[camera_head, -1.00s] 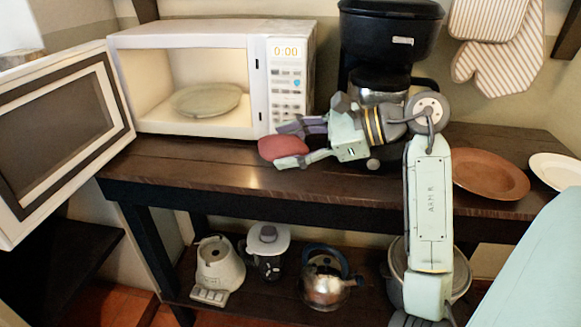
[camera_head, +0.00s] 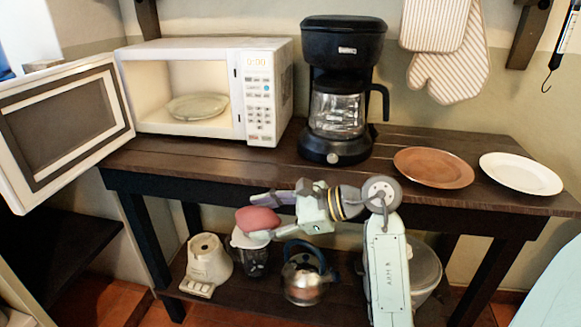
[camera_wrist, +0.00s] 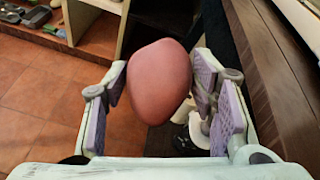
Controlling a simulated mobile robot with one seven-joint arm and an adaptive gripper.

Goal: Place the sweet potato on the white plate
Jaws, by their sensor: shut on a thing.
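The sweet potato (camera_head: 257,219) is reddish pink and sits between the fingers of my gripper (camera_head: 268,216). My gripper is shut on it and holds it in the air in front of the shelf, below the level of the top board. In the wrist view the sweet potato (camera_wrist: 160,82) fills the space between the two purple-padded fingers (camera_wrist: 157,100). The white plate (camera_head: 521,173) lies flat and empty at the right end of the top board, well to the right of my gripper.
A brown plate (camera_head: 433,167) lies just left of the white plate. A coffee maker (camera_head: 340,90) stands mid-board. A microwave (camera_head: 270,95) with its door (camera_head: 62,130) open stands at left. A kettle (camera_head: 305,278) and blender parts stand below. The wooden board's front edge (camera_head: 450,205) is near my arm.

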